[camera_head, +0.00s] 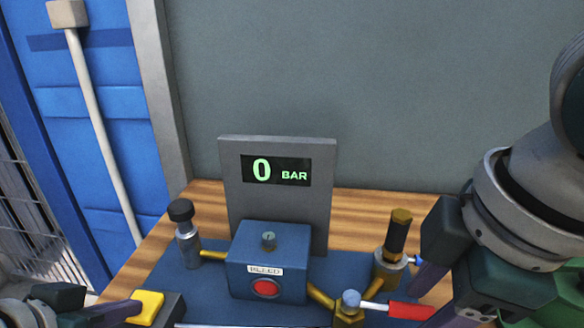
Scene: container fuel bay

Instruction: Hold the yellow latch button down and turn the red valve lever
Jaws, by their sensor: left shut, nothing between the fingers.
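The yellow latch button (148,304) sits on a dark block at the lower left of the panel. My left gripper (125,311) is shut and empty, with its fingertips at the button's left side. I cannot tell whether they press on it. The red valve lever (405,310) points right from a brass valve (348,316) at the lower right. My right gripper (436,297) is at the lever's right end, and its dark body hides part of that area. I cannot tell whether its fingers touch the lever or how far apart they are.
A grey display (227,190) reads 0 BAR. A blue box (290,245) with a red button (265,288) labelled BLEED stands in the middle. A black-capped post (187,235) stands left, a brass-and-black fitting (396,238) right. The wooden table (360,200) is bare behind.

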